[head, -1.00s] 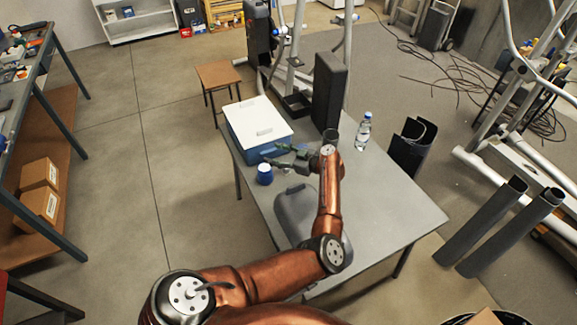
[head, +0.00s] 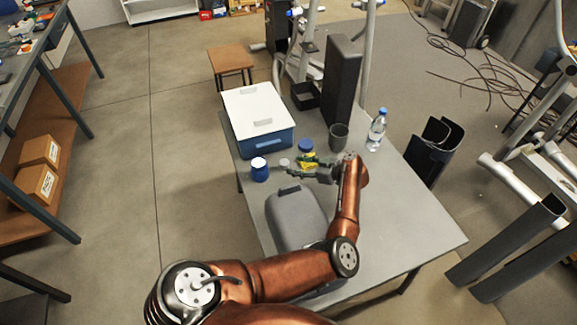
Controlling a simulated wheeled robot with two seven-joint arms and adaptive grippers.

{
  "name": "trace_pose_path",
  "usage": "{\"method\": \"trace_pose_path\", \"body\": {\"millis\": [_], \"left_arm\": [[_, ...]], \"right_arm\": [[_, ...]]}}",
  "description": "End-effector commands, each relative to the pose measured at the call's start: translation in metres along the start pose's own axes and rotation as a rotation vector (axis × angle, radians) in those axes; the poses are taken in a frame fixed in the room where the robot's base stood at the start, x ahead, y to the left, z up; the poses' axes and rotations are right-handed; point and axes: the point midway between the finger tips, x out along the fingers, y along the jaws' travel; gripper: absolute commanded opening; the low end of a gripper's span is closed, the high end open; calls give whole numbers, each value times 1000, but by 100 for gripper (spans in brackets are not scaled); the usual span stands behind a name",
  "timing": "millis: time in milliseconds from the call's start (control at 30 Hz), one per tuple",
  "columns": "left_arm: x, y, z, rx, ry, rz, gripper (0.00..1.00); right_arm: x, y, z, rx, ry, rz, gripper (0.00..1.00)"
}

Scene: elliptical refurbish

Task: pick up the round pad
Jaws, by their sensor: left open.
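A small pale grey round thing (head: 284,163), which looks like the round pad, lies on the grey table between a blue-and-white cup and a blue-lidded jar. It is small, so I cannot tell its thickness. My left gripper (head: 292,170) reaches in from the right, low over the table, with its fingers pointing left. It is open, with its fingertips close beside the pad. I cannot tell whether they touch it. My right gripper is out of view.
The blue-and-white cup (head: 259,170), blue-lidded jar (head: 307,153), dark cup (head: 338,137) and water bottle (head: 377,131) stand nearby. A white-lidded blue box (head: 258,110) is behind. A grey case (head: 293,218) lies in front. The table's right side (head: 415,235) is clear.

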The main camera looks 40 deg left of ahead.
Motion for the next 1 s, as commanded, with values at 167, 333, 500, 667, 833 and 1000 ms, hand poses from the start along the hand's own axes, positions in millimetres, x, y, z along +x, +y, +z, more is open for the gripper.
{"method": "trace_pose_path", "body": {"millis": [167,333,500,667,833,1000], "left_arm": [[18,-1,-2,-2,2,-3,51],[37,-1,-1,-2,3,-5,51],[60,0,-1,-1,2,-1,51],[62,2,-2,0,1,3,51],[62,2,-3,0,1,3,46],[62,2,-2,0,1,2,34]], "right_arm": [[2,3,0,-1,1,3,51],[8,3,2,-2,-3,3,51],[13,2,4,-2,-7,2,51],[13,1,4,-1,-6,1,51],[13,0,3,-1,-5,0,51],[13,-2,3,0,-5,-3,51]]}}
